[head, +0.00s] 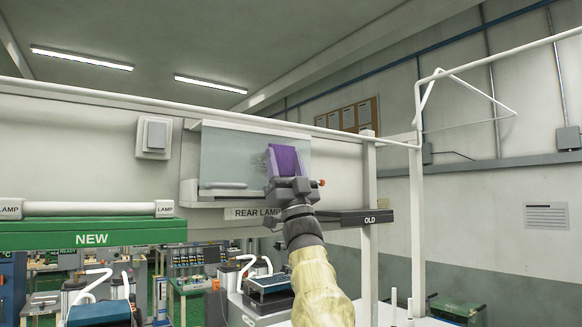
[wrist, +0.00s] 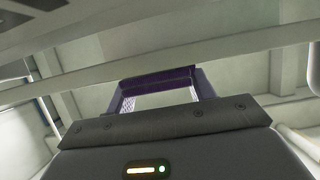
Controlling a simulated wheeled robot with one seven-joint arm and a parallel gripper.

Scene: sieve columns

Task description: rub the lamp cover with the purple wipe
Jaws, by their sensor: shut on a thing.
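The lamp cover (head: 228,160) is a clear, bluish panel on the white wall rail, above the "REAR LAMP" label (head: 252,213). A greyish smudge shows on it just left of the wipe. The purple wipe (head: 287,159) is held upright in front of the panel's right part. My gripper (head: 287,177) is shut on the wipe, its fingers on both sides of it. In the wrist view the wipe (wrist: 160,78) shows as a purple band beyond the gripper body. I cannot tell whether the wipe touches the cover. My gripper and the wipe hide the cover's lower right part.
A green "NEW" shelf (head: 92,235) with a white tube lamp (head: 90,209) is at left. A dark "OLD" shelf (head: 355,217) is right of my gripper. A white post (head: 369,240) stands close at right. A switch box (head: 154,137) is on the wall at left.

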